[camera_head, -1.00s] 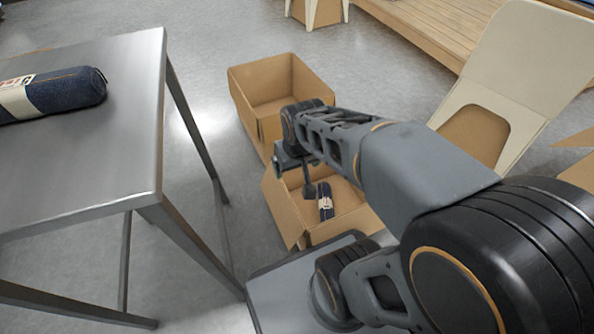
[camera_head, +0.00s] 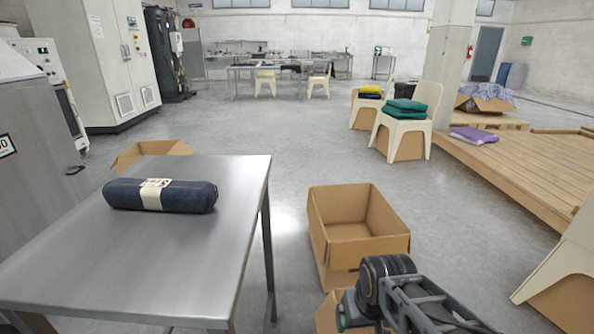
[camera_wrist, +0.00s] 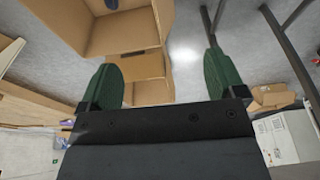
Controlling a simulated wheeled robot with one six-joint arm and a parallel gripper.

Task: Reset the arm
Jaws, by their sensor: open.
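My gripper (camera_wrist: 163,70) shows in the wrist view with its two green fingers wide apart and nothing between them. It is above the floor near two open cardboard boxes. In the head view only my dark wrist and forearm show at the bottom right, and the fingers are mostly out of sight. In the wrist view the nearer box (camera_wrist: 125,35) is at the top, with part of a dark item (camera_wrist: 98,5) inside at the picture's edge. In the head view that box (camera_head: 328,314) is mostly cut off and hidden by my arm.
A steel table (camera_head: 215,255) at left carries a rolled dark denim bundle (camera_head: 190,196) with a paper band. An empty open box (camera_head: 345,268) stands on the floor right of it. Chairs (camera_head: 403,128) and a wooden platform (camera_head: 515,165) are at right. Mid-floor is clear.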

